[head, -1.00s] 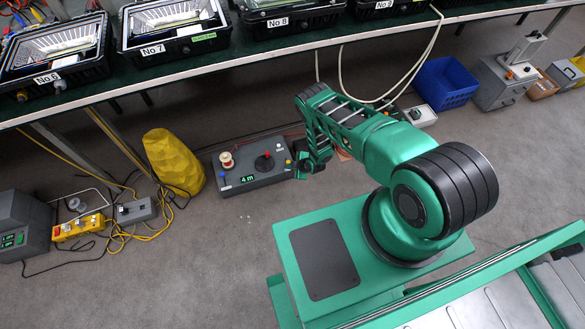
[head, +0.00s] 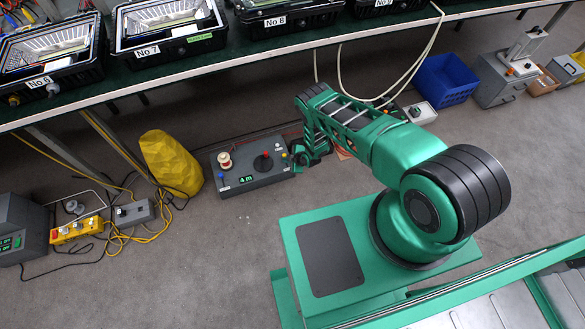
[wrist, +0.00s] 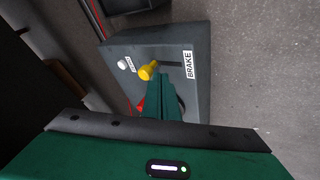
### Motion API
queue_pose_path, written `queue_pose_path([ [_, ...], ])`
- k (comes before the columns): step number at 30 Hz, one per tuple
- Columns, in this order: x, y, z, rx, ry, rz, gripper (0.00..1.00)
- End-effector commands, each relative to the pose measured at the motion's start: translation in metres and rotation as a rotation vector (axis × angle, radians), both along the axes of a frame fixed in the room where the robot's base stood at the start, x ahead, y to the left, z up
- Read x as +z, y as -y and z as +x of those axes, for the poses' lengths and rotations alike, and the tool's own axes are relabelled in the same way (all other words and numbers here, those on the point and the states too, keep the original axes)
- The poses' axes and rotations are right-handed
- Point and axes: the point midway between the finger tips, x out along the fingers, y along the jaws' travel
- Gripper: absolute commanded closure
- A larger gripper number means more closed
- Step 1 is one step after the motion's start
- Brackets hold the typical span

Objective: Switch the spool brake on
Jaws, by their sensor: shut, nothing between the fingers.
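The grey spool box (head: 250,180) stands on the floor, with a pale spool (head: 225,161), a red-topped knob (head: 266,155) and a green "4 m" display on top. In the wrist view, the yellow brake lever knob (wrist: 149,70) sits at the left end of a dark slot (wrist: 172,64). A white BRAKE label (wrist: 188,65) is beyond the slot's right end. My gripper (wrist: 166,82) is shut and empty, its tips just beside the yellow knob; I cannot tell whether they touch. In the head view my gripper (head: 299,160) is at the box's right end.
A white button (wrist: 124,64) with a small label is left of the knob. A yellow faceted object (head: 171,163) stands left of the box. The bench with floodlight housings (head: 168,30) is behind. Cables lie nearby; the floor in front is clear.

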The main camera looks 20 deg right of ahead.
Motion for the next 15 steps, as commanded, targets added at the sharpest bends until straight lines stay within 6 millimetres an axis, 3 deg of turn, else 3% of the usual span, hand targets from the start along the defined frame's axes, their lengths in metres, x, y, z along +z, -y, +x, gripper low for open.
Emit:
queue_pose_path([
  [5,-0.003,-0.013,-0.026,0.007,-0.010,0.008,1.00],
  [15,0.042,0.003,-0.053,0.008,-0.011,0.006,1.00],
])
